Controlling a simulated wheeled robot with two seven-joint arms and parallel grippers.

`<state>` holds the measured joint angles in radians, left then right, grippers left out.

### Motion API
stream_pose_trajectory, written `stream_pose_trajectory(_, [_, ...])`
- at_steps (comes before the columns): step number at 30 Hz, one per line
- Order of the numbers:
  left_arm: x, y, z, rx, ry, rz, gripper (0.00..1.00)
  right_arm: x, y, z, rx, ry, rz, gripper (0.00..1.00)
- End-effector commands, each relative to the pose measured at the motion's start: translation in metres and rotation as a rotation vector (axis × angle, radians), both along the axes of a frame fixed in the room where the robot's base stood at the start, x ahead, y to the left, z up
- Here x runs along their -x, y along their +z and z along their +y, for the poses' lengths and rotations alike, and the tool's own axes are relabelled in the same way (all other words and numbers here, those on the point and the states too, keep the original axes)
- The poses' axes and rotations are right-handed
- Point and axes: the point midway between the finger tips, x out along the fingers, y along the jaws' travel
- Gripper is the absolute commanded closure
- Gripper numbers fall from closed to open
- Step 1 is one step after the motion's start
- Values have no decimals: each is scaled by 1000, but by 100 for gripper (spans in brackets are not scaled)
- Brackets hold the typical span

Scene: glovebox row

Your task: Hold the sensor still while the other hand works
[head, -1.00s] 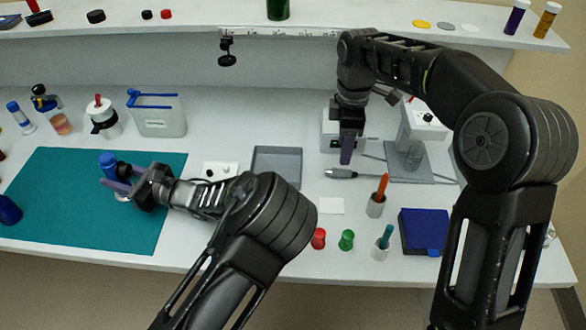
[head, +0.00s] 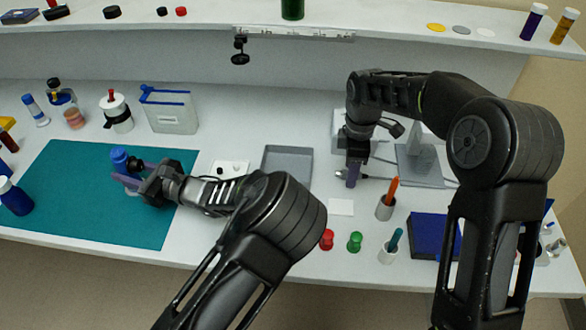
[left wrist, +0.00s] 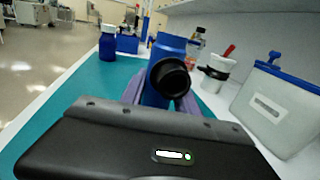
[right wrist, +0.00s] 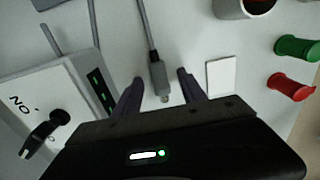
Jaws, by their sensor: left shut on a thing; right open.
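The sensor is a blue body (head: 119,158) with a black round snout (left wrist: 170,77). My left gripper (head: 124,182) is shut on it above the teal mat (head: 75,208). In the left wrist view the blue body (left wrist: 158,90) stands between the purple fingers, its snout towards the camera. My right gripper (head: 352,182) is open, low over the bench. In the right wrist view a grey cable plug (right wrist: 158,80) lies between its fingertips (right wrist: 160,92), with no visible contact on either side. In the head view the gripper largely hides this plug.
A white box (right wrist: 45,95) with a black switch stands left of the right gripper in its wrist view. A grey tray (head: 288,165), a white card (head: 341,207), red (head: 327,240) and green (head: 355,242) pieces and a pen cup (head: 385,208) are near. A shelf (head: 400,28) spans the back.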

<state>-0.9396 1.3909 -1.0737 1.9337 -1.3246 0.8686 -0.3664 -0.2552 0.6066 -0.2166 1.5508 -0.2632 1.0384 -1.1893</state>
Motion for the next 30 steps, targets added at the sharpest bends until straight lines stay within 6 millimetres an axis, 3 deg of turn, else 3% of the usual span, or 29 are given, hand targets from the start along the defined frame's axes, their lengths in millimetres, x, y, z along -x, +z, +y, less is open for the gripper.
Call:
stream_pose_trajectory(19, [0,0,0,1,0,0,100,0,-3,0,0,0,-1,51])
stream_pose_trajectory(30, [0,0,0,1,0,0,100,0,-3,0,0,0,-1,82])
